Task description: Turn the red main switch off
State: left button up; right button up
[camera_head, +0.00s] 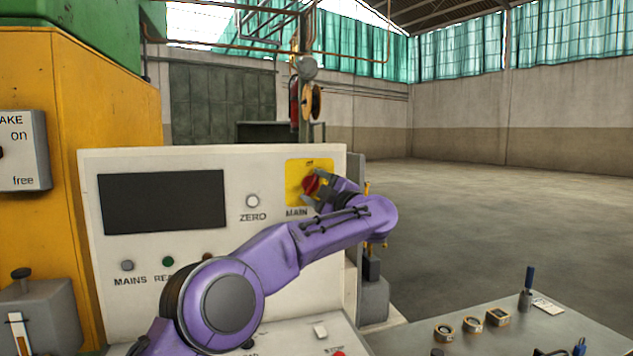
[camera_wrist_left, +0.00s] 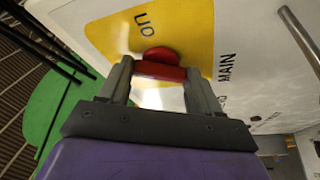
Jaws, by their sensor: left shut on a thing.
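The red main switch (camera_head: 311,184) sits on a yellow plate (camera_head: 295,172) at the upper right of the white control panel (camera_head: 240,170), above the label MAIN. In the left wrist view the red switch handle (camera_wrist_left: 160,70) lies between the two grey fingers, in front of the yellow plate (camera_wrist_left: 115,35). My left gripper (camera_head: 317,188) is shut on the switch handle; in the wrist view its fingers (camera_wrist_left: 160,85) show on both sides of it. The lettering on the plate reads "on" upside down in the wrist view. My right gripper is not in view.
The panel also carries a dark screen (camera_head: 162,200), a ZERO button (camera_head: 252,201) and lamps at lower left. A grey table (camera_head: 540,338) at lower right holds several rings and tools. A brake box (camera_head: 24,150) is at the left edge. Open floor lies right.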

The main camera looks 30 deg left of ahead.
pick_arm(q)
jog(key=n+g+h+p, duration=0.1)
jog(key=n, duration=0.2)
jog(key=shift+n, duration=0.3)
jog(key=shift+f+n+h+p, duration=0.15)
jog(key=shift+n+h+p, duration=0.15)
jog(key=shift+n+p, duration=0.55)
jog(key=shift+n, duration=0.35)
jog(key=o, duration=1.1)
jog(key=shift+s, duration=0.15)
jog(key=shift+c, duration=0.2)
jog(key=shift+s+r, duration=0.1)
jog(key=shift+r, duration=0.1)
jog(key=shift+d+b, duration=0.3)
jog(key=shift+b, duration=0.05)
jog(key=b+v, duration=0.3)
jog(key=v, duration=0.7)
jog(key=shift+r, duration=0.1)
